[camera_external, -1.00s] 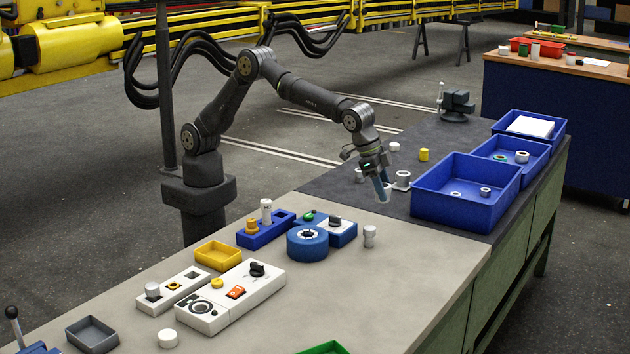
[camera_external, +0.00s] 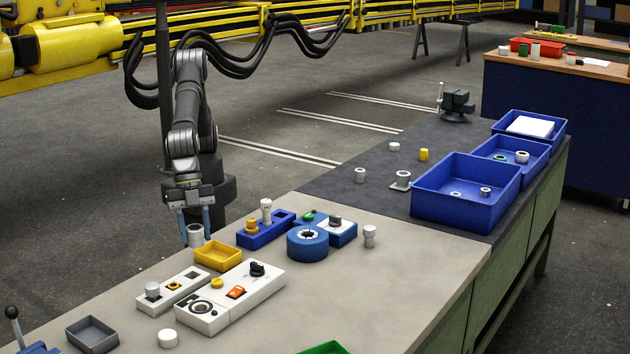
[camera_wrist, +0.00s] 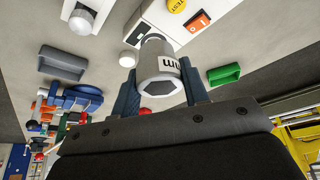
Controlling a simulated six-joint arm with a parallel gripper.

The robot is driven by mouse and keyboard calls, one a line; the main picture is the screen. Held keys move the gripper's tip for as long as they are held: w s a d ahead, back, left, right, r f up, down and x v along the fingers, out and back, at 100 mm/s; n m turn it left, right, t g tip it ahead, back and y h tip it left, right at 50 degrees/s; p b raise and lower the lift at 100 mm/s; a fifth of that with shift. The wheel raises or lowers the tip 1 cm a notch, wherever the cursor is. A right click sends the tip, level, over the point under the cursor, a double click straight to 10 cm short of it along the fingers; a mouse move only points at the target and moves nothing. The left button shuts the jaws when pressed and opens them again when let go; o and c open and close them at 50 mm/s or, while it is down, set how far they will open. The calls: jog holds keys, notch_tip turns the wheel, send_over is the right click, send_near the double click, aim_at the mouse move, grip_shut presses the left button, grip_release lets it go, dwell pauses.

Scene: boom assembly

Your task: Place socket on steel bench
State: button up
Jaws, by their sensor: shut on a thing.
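The socket (camera_external: 195,238) is a silver-grey cylinder held upright between the blue fingers of my gripper (camera_external: 195,230). In the wrist view, the socket (camera_wrist: 160,73) shows a hexagonal end and dark lettering, with a finger of my gripper (camera_wrist: 160,95) on each side. The bench has a light grey top (camera_external: 370,290) in front and a dark grey top (camera_external: 340,190) behind; I cannot tell which is steel. The socket appears at the light top's left edge, behind the yellow tray (camera_external: 218,254). I cannot tell whether it touches the bench.
A white switch panel (camera_external: 205,315) and a smaller white block (camera_external: 172,298) stand near the socket. A blue holder (camera_external: 265,235) and a blue round part (camera_external: 307,246) are to its right. Blue bins (camera_external: 440,205) stand on the dark top.

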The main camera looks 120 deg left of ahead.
jog(key=s+d+m+h, duration=0.1)
jog(key=s+d+m, duration=0.1)
jog(key=s+d, duration=0.5)
jog(key=s+d+m+g, duration=0.1)
jog(key=s+d, duration=0.2)
jog(key=s, duration=0.7)
jog(key=s+d+m+h, duration=0.1)
jog(key=s+d+m, duration=0.1)
jog(key=s+d, duration=0.5)
jog(key=w+f, duration=0.3)
jog(key=f, duration=0.1)
jog(key=w+a+f, duration=0.1)
jog(key=w+f, duration=0.2)
jog(key=f, duration=0.1)
jog(key=w+f, duration=0.3)
jog(key=f, duration=0.1)
jog(key=shift+w+a, duration=0.2)
jog(key=shift+w, duration=0.1)
jog(key=shift+f, duration=1.95)
jog(key=shift+f, duration=0.15)
jog(key=o, duration=0.8)
